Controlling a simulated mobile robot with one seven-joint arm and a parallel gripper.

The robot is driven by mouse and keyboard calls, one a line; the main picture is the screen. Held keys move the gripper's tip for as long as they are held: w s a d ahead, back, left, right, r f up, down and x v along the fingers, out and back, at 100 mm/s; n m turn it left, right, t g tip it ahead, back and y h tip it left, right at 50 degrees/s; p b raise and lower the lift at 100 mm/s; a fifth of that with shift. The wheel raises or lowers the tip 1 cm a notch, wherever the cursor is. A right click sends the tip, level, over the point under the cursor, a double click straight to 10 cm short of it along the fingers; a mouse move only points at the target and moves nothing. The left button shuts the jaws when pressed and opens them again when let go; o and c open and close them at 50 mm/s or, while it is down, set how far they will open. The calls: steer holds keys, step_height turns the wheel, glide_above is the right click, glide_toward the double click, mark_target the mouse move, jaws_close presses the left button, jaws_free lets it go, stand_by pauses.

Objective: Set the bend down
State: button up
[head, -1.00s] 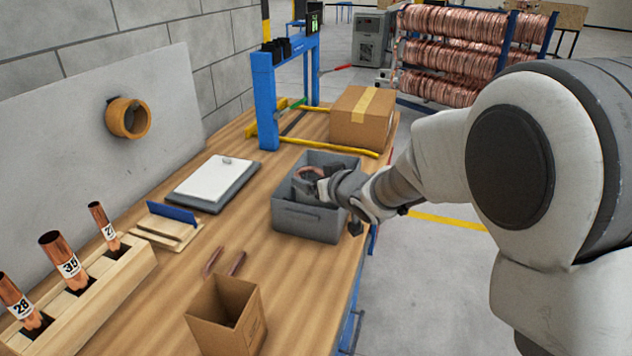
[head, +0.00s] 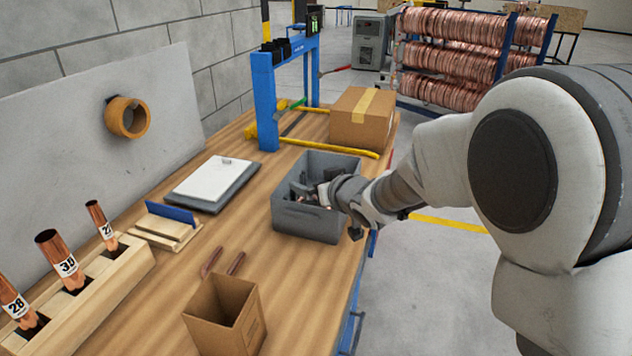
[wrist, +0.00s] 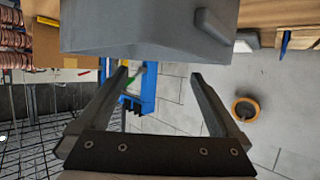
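The grey bin (head: 305,222) stands on the workbench near its right edge. My gripper (head: 304,188) reaches into the bin from the right. In the wrist view my gripper (wrist: 158,75) has its two fingers spread wide apart, with nothing between them. The bin's grey wall (wrist: 145,30) shows just beyond the fingertips. The copper bend cannot be made out clearly now; the bin wall and my gripper hide most of the bin's inside.
A cardboard box (head: 362,118) and a blue frame (head: 266,105) stand behind the bin. A clipboard (head: 212,182), a wooden rack of copper tubes (head: 100,285) and an open small carton (head: 225,315) are to the left.

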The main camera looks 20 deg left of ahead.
steer(key=r+p+v, duration=0.1)
steer(key=p+v, duration=0.1)
steer(key=v, duration=1)
steer(key=s+d+r+m+t+h, duration=0.1)
steer(key=d+r+m+h, duration=0.15)
steer(key=d, duration=0.55)
steer(key=d+r+m+h, duration=0.1)
steer(key=d+m+h, duration=0.15)
steer(key=d, duration=0.55)
steer(key=s+d+r+m+t+h, duration=0.1)
steer(key=d+h, duration=0.3)
steer(key=d, duration=0.4)
steer(key=s+d+m+g, duration=0.2)
steer(key=s+d, duration=0.2)
steer(key=s, duration=0.4)
steer(key=s+d+f+m+g+h, duration=0.1)
steer(key=s+d+m+g, duration=0.1)
steer(key=s+d, duration=0.3)
steer(key=s+g, duration=0.1)
steer(key=s, duration=0.3)
steer(key=shift+f+h, duration=0.25)
steer(key=shift+h, duration=0.05)
steer(key=shift+s, duration=0.15)
